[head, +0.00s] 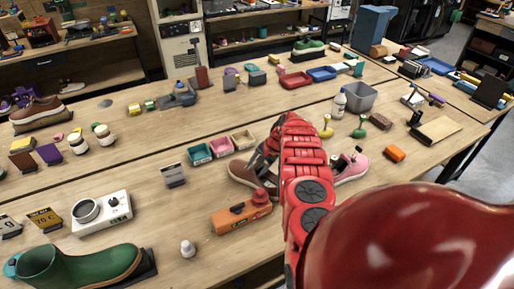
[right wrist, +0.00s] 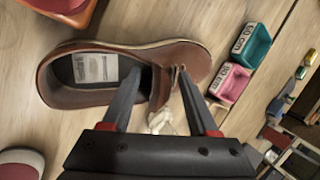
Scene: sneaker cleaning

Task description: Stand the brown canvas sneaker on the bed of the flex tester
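A brown shoe (head: 240,171) lies on the near table, partly hidden by my right arm. In the right wrist view the brown shoe (right wrist: 195,58) shows from above, with its dark opening and a pale label inside. My right gripper (right wrist: 158,72) is over it with its two fingers apart. The left finger overlaps the opening and the right finger is near the strap; I cannot tell whether they touch. I cannot tell for sure which device is the flex tester. My left gripper is not in view.
An orange device with a red knob (head: 240,213) stands close left of the shoe. Small trays (head: 199,154) lie behind it, and a pink shoe (head: 352,166) to the right. A wooden-bedded device (head: 437,129) is at the right.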

